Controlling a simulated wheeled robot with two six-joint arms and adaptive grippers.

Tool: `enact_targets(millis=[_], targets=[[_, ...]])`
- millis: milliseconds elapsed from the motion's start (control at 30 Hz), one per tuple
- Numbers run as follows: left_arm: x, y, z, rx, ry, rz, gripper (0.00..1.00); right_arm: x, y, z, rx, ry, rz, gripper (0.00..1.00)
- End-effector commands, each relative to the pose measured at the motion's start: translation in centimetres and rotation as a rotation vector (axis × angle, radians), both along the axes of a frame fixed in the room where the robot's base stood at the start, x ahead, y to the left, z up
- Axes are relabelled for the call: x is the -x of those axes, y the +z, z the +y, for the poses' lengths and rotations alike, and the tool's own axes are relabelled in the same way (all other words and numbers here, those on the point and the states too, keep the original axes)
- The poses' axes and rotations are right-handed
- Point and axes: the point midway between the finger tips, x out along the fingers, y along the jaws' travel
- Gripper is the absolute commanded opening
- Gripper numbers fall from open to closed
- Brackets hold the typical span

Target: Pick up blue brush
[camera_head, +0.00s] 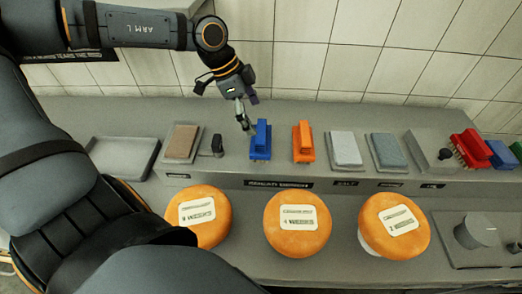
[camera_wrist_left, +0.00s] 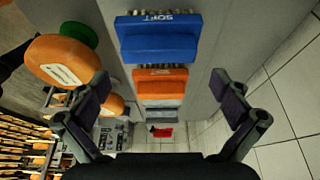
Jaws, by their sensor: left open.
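The blue brush (camera_head: 260,140) stands on the grey ledge, left of the orange brush (camera_head: 303,142). My left gripper (camera_head: 245,112) is just above and to the left of the blue brush, pointing down, apart from it as far as I can tell. In the left wrist view the blue brush (camera_wrist_left: 158,42) lies at the top centre, marked "SOFT", with bristles at its upper edge. The left fingers (camera_wrist_left: 162,92) are spread wide with nothing held between them. My right gripper is not in view.
Three orange cheese wheels (camera_head: 297,226) stand in front of the ledge. A brown block (camera_head: 181,142), pale block (camera_head: 345,149) and grey-green block (camera_head: 390,151) sit along it. A red brush (camera_head: 470,149) and another blue item (camera_head: 502,154) are far right. A tiled wall (camera_head: 350,60) rises behind.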

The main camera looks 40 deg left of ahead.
Motion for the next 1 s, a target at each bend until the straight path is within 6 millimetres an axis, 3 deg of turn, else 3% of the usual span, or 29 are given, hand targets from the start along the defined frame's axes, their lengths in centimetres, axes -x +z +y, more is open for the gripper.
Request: enact_targets(millis=[33,200,400,567,733,1000], targets=[[-0.1,-1.1,0.0,-0.004,0.001,-0.002,1.0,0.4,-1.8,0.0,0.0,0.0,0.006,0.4],[-0.1,-0.8,-0.3,0.001,0.003,-0.003,1.0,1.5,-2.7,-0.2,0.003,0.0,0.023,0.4],[-0.1,-0.8,-0.5,0.001,0.003,0.0,1.0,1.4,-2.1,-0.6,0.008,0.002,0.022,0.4],[-0.3,-3.2,-1.1,-0.001,0.002,0.005,1.0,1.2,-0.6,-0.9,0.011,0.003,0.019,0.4],[-0.7,-5.3,-1.7,-0.002,0.001,0.001,1.0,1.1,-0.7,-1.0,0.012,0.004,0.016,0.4],[-0.9,-5.5,-1.8,0.002,0.003,-0.002,0.97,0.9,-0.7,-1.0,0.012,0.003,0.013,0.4]])
